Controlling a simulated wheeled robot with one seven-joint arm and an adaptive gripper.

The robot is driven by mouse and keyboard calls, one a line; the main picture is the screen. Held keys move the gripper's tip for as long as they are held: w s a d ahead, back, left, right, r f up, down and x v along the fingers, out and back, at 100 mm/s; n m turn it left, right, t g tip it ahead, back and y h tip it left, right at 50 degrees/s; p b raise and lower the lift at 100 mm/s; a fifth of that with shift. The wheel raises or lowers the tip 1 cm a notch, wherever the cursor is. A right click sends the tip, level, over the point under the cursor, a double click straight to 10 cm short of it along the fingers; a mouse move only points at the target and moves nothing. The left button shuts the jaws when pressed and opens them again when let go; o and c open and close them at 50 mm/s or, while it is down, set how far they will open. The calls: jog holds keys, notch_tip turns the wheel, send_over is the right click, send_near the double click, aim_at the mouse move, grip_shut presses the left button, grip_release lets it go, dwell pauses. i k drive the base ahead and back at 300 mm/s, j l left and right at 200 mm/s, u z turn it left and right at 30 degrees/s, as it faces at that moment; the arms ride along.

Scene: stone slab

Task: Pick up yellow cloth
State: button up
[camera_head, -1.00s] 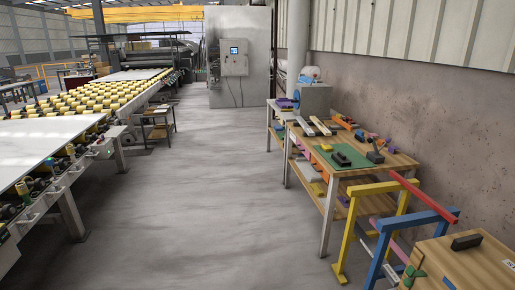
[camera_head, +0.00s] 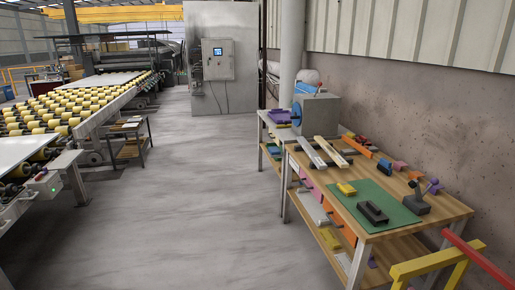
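A small yellow item (camera_head: 346,188) lies on the wooden workbench at the left edge of the green mat (camera_head: 397,211). Another yellow item (camera_head: 328,238) lies on the lower shelf of the same bench. Both are too small to tell whether either is the yellow cloth. My gripper is not in view.
The wooden workbench (camera_head: 444,208) stands along the right wall and bears a dark block (camera_head: 373,213), pale bars and several tools. A yellow and red frame (camera_head: 428,264) stands at the lower right. A roller conveyor (camera_head: 75,108) runs along the left. The grey floor (camera_head: 190,215) between is clear.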

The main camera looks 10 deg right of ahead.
aim_at(345, 188)
jog(key=i+z, duration=0.15)
jog(key=i, duration=0.3)
jog(key=i+j+z, duration=0.15)
jog(key=i, duration=0.25)
jog(key=i+j+z, duration=0.15)
jog(key=i, duration=0.3)
jog(key=i+j+z, duration=0.15)
jog(key=i, duration=0.25)
jog(key=i+j+z, duration=0.25)
jog(key=z, duration=0.15)
jog(key=i+j+z, duration=0.8)
jog(key=j+z, duration=0.35)
jog(key=i+j, duration=0.05)
jog(key=j, duration=0.05)
